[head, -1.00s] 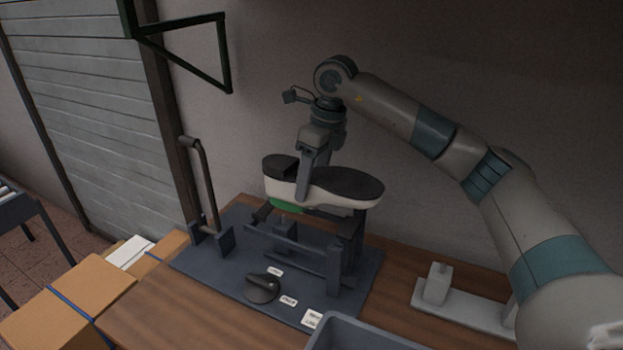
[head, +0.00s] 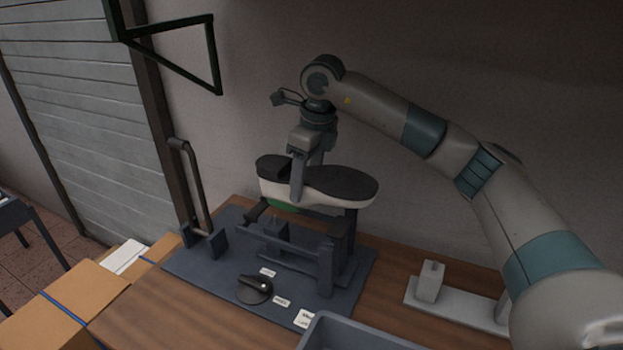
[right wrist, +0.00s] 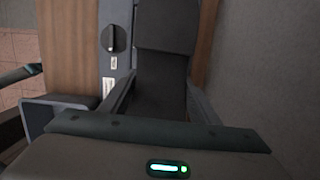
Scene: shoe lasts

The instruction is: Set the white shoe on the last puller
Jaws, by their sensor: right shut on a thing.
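The white shoe (head: 325,198) is upside down in the head view, its black sole (head: 340,182) facing up and its toe to the right. A strip of green (head: 283,207) shows under its heel end. My right gripper (head: 297,190) points down and is shut on the shoe, one finger across its near side. The shoe is over the dark last puller (head: 325,262), its toe end just above or on a rear post; I cannot tell whether it touches. In the right wrist view the dark sole (right wrist: 160,90) lies between my fingers. My left gripper is out of view.
The puller has a tall lever (head: 197,190) at its left and a black knob (head: 254,289) in front. A grey bin (head: 350,335) stands at the front edge. A light stand (head: 430,285) is on the right. Cardboard boxes (head: 80,295) are at the left. The wall is close behind.

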